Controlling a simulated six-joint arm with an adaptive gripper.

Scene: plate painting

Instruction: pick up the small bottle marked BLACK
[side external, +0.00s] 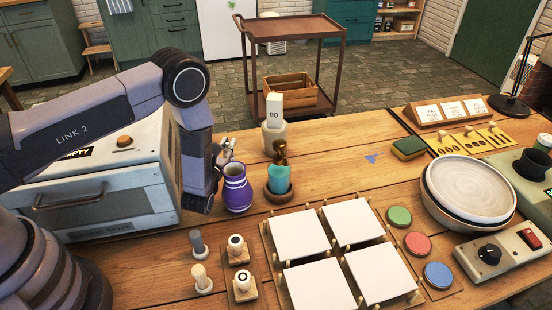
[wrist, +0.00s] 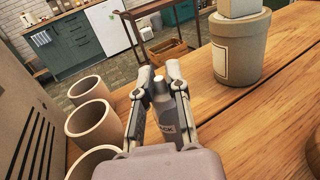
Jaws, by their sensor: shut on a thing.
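The small bottle (wrist: 164,108) is grey-white with a narrower top. In the side external view my gripper (side external: 226,150) is behind the purple jar (side external: 237,188), beside the white oven-like box. The bottle cannot be made out there. I cannot tell whether its base touches the table.
Several beige cups (wrist: 90,117) stand left of my gripper in the wrist view. White tiles (side external: 352,220), paint discs and stacked plates (side external: 470,187) lie further right.

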